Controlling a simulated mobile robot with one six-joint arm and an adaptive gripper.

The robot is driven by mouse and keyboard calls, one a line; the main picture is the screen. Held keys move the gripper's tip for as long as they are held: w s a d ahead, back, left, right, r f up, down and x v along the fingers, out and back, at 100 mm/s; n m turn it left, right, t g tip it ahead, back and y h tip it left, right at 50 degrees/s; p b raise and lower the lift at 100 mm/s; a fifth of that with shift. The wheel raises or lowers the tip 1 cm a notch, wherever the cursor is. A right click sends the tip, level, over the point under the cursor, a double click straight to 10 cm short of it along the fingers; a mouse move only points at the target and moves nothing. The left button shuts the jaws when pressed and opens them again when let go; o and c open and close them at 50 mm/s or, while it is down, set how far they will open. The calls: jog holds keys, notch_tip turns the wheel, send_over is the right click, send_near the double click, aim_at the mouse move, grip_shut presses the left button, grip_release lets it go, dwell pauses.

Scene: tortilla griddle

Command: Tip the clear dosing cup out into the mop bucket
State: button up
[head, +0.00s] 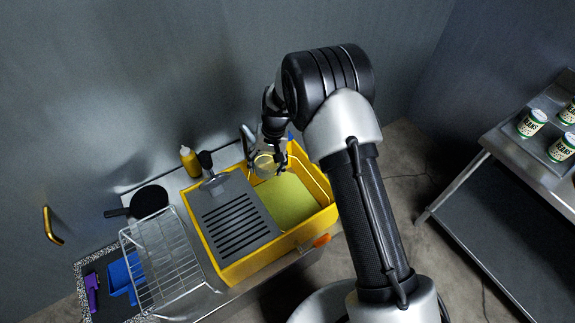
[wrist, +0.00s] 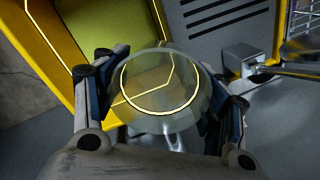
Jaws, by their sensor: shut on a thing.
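The clear dosing cup (head: 264,164) is between the fingers of my gripper (head: 271,150), over the back end of the yellow mop bucket (head: 325,214). In the wrist view the see-through cup (wrist: 158,112) shows as a round rim with a thin yellow ring inside. My gripper's fingers (wrist: 162,95) press on it from both sides. The bucket's yellow wall (wrist: 35,60) and green-yellow inside lie behind and below it. I cannot tell how far the cup is tilted or how much it holds.
A grey slotted wringer (head: 237,217) covers the bucket's left part. A tap (head: 248,137) and a yellow bottle (head: 190,161) stand behind. A wire rack (head: 160,262) and a black pan (head: 149,201) are at left. A steel table (head: 510,150) with cans stands far right.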

jog(key=shift+a+r+h+p, duration=0.4)
jog(key=shift+a+r+p, duration=0.1)
jog(key=shift+a+p, duration=0.2)
jog(key=shift+w+f+t, duration=0.15)
jog(key=shift+f+t, duration=0.15)
jog(key=shift+f, duration=0.15)
jog(key=shift+w+d+r, duration=0.1)
jog(key=shift+r, duration=0.2)
jog(key=shift+r+h+p, duration=0.6)
jog(key=shift+r+p, duration=0.05)
jog(key=shift+r, duration=0.65)
jog(key=shift+d, duration=0.4)
jog(key=s+d+r+b, duration=0.2)
jog(key=s+d+b, duration=0.2)
jog(key=d, duration=0.7)
jog(key=s+d+r+b, duration=0.2)
jog(key=s+d+b, duration=0.3)
jog(key=d, duration=0.6)
jog(key=shift+s+d+r, duration=0.2)
jog(key=shift+s+d, duration=0.15)
jog(key=shift+s, duration=0.35)
